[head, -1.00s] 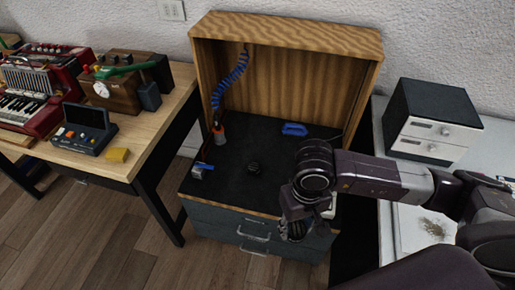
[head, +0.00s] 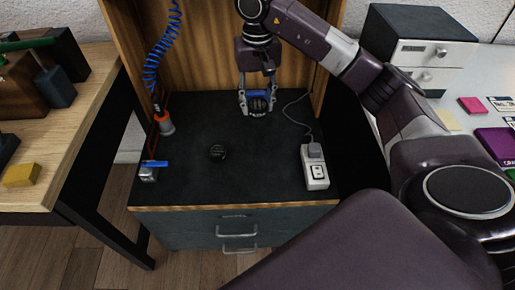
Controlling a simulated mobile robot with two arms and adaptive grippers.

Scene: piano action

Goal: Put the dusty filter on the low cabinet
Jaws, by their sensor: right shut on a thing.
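My right gripper (head: 258,104) reaches down to the black work surface near the back wall of the wooden hooded unit. It is shut on a small blue-framed piece (head: 258,94) with a dark middle, which looks like the dusty filter. The fingers sit at its two sides and partly hide it. I cannot tell whether it touches the surface. The hooded unit (head: 190,185) has grey drawers below its black top. Which piece of furniture is the low cabinet is not clear. My left gripper is not in view.
On the black top are a dark round knob (head: 218,152), a blue-handled clamp (head: 150,170), an orange-collared tool (head: 163,122) on a coiled blue hose (head: 160,45), and a white power strip (head: 314,167). A drawer box (head: 420,50) stands right. The front middle is clear.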

